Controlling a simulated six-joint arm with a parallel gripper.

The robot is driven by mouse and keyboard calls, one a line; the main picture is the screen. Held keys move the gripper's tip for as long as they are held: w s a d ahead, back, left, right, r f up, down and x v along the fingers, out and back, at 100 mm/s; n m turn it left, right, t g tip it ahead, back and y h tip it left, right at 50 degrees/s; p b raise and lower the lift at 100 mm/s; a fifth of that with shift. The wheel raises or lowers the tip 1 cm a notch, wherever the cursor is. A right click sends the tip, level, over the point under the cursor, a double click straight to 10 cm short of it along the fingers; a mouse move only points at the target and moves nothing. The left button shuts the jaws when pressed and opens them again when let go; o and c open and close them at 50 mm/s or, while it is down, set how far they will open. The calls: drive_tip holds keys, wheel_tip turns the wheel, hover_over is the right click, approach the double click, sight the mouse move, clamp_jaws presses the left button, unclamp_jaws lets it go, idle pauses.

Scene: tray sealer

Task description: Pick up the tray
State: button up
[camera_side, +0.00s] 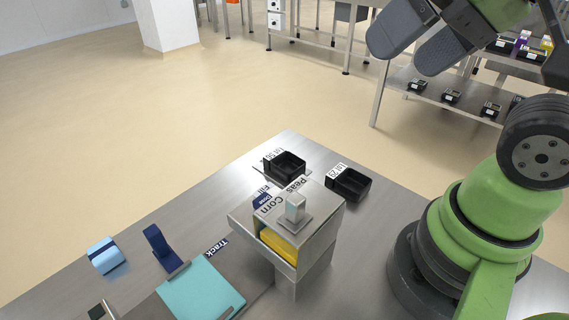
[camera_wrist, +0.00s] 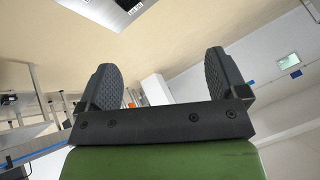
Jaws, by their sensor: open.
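Two small black trays sit on the steel table in the side view. One tray (camera_side: 285,167) is at the back by a white label; the other tray (camera_side: 349,184) is to its right, also by a label. Both look empty. I cannot tell which one the task names. My gripper (camera_side: 420,42) is at the upper right of the side view, high above the table and apart from both trays. Its two dark pads are spread with nothing between them. They also show spread and empty in the wrist view (camera_wrist: 166,82).
A steel box (camera_side: 325,222) with Peas and Corn labels and a yellow inside stands in front of the trays. A teal panel (camera_side: 203,292), a blue bracket (camera_side: 162,248) and a light-blue roll (camera_side: 106,255) are at front left. A shelf (camera_side: 440,104) with small black items stands behind.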

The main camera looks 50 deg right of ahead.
drive_tip(key=w+d+g, duration=0.1)
drive_tip(key=w+g, duration=0.1)
drive_tip(key=w, duration=0.6)
drive_tip(key=n+g+h, duration=0.2)
drive_tip(key=n+g, duration=0.2)
drive_tip(key=g, duration=0.1)
hover_over(285, 159)
drive_tip(key=f, duration=2.5)
drive_tip(key=shift+w+d, duration=0.1)
drive_tip(key=shift+d, duration=0.15)
drive_tip(key=f, duration=0.5)
drive_tip(key=shift+a+f, duration=0.35)
drive_tip(key=c, duration=1)
